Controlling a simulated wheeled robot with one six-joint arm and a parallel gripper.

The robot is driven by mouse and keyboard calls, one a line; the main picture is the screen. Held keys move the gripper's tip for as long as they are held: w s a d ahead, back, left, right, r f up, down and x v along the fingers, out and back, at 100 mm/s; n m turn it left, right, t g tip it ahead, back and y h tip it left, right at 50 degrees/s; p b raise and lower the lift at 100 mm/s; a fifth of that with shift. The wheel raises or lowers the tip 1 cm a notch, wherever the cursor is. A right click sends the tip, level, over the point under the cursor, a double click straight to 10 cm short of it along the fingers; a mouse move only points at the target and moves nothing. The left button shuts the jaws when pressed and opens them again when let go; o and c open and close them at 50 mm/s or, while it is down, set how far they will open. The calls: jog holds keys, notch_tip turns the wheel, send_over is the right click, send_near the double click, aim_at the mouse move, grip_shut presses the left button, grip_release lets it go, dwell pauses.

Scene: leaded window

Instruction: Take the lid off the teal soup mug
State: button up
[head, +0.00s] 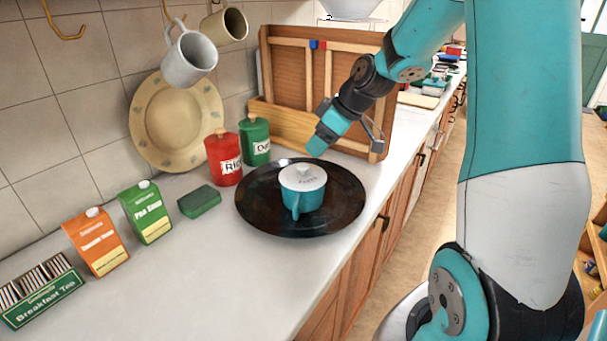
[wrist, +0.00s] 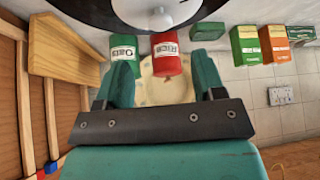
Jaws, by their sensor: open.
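The teal soup mug (head: 301,203) stands upright on a round black tray (head: 258,220), its handle toward the front. Its white lid (head: 314,184), with a small pale knob on top, sits on the mug. In the wrist view, the white lid (wrist: 136,7) and its knob show at the top edge, cut off by the frame; the mug's body is not clear there. My gripper (head: 314,146) is above and just behind the lid in the head view, apart from it. In the wrist view my gripper (wrist: 164,76) has its two teal fingers spread, with nothing held between them.
Red (head: 223,158) and green (head: 255,141) canisters stand behind the tray. A wooden rack (head: 278,118) stands at the back. A green block (head: 199,201), cartons (head: 147,213) and a tea box (head: 42,291) are to the left. Mugs (head: 189,57) hang above. The front counter is clear.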

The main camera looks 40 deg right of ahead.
aim_at(304, 166)
jog(key=x, duration=0.2)
jog(key=p+x, duration=0.1)
jog(key=x, duration=0.2)
jog(key=p+x, duration=0.1)
jog(key=x, duration=0.2)
jog(key=shift+s+f, duration=0.2)
jog(key=shift+s, duration=0.05)
jog(key=c, duration=1)
